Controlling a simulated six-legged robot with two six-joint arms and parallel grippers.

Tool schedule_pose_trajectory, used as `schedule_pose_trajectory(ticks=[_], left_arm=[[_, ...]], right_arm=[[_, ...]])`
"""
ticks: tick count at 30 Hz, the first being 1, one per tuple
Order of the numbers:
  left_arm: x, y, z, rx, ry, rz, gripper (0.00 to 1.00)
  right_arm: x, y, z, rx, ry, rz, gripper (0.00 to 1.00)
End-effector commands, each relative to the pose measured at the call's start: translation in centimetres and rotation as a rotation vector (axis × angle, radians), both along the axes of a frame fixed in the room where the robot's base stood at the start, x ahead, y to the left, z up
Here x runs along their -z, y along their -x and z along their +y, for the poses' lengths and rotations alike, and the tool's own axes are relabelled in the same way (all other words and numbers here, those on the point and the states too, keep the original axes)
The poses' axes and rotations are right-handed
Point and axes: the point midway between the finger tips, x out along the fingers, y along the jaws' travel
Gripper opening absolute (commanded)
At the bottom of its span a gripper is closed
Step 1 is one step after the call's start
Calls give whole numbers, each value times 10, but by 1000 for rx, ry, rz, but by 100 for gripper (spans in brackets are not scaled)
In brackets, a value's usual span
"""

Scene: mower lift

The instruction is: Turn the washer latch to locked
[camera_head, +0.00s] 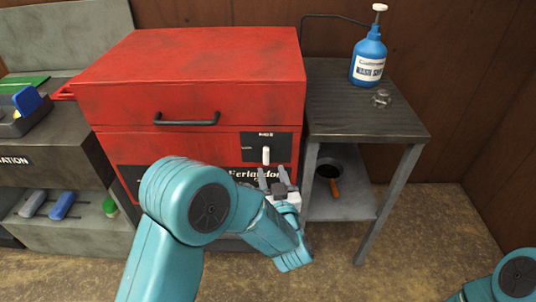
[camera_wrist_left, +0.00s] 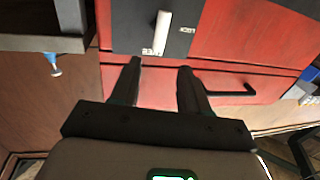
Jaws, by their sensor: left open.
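The red parts washer (camera_head: 195,75) stands against the wall in the head view. Its latch (camera_head: 266,155) is a small white handle on a dark plate at the right of its front, and it points upright. The latch also shows in the left wrist view (camera_wrist_left: 162,33), just past the fingertips, with "LOCK" lettering to its right there. My left gripper (camera_head: 274,177) is open and empty, just below and in front of the latch. In the left wrist view its fingers (camera_wrist_left: 160,66) are apart and the latch is not between them. My right gripper is out of view.
A dark side table (camera_head: 362,112) stands right of the washer, with a blue pump bottle (camera_head: 369,55) and a small clear jar (camera_head: 381,97) on top. A black lid handle (camera_head: 187,119) sticks out left of the latch.

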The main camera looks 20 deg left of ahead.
Motion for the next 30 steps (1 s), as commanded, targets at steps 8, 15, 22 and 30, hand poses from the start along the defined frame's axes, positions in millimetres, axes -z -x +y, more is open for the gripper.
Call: schedule_pose_trajectory(ticks=[8,15,22,30], left_arm=[[0,-54,26,0,0,-1,45],[1,-75,35,3,0,0,45],[0,-76,35,4,0,1,45],[0,-76,35,4,0,1,0]], right_arm=[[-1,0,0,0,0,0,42],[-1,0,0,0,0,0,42],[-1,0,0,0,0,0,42],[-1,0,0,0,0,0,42]])
